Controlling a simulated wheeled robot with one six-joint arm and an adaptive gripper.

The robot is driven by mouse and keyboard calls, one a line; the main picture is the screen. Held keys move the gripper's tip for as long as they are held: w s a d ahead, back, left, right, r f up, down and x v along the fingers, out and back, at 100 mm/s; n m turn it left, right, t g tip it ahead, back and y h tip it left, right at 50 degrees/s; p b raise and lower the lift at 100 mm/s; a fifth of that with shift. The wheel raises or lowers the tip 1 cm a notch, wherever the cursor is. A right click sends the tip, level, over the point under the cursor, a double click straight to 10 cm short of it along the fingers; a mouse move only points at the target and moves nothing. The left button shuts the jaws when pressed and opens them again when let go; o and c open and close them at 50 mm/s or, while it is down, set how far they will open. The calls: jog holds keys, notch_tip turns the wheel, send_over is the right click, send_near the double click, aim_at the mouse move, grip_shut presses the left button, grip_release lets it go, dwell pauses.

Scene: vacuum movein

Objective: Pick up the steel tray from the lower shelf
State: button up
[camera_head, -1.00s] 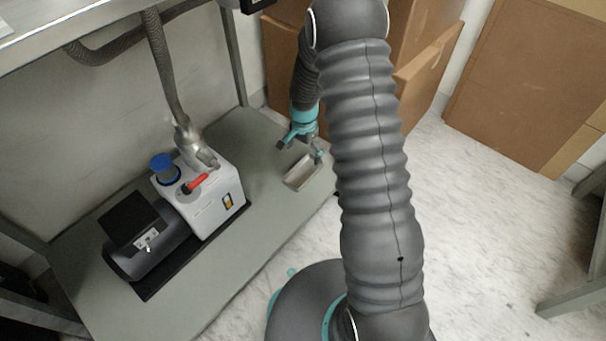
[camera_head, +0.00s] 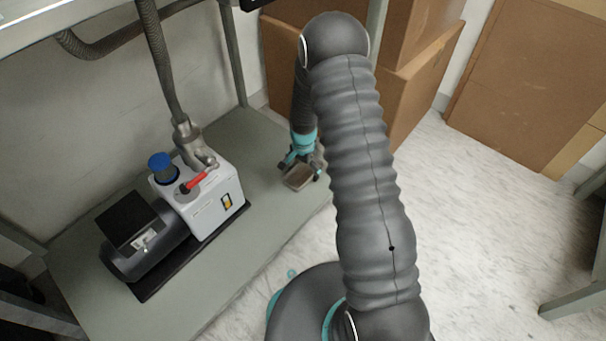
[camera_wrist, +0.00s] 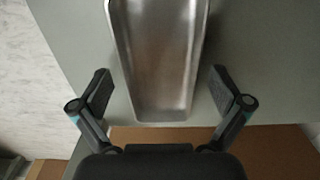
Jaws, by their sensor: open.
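The steel tray (camera_head: 297,178) is a small oblong metal tray lying on the lower shelf (camera_head: 262,208), near its right edge. In the wrist view the tray (camera_wrist: 158,60) runs lengthwise from the top of the picture, and its near end lies between my fingers. My gripper (camera_wrist: 160,92) is open, with one finger on each side of the tray and a visible gap on both sides. In the head view my gripper (camera_head: 300,168) is low over the tray's far end and partly hides it. I cannot tell the exact height of the fingertips.
A vacuum pump (camera_head: 180,215) with a blue cap and red-handled valve stands on the shelf left of the tray. A hose (camera_head: 160,70) rises from it. Cardboard boxes (camera_head: 420,100) stand behind and right. Shelf between pump and tray is clear.

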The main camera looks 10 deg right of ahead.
jog(key=c, duration=1.2)
jog(key=shift+c, duration=0.2)
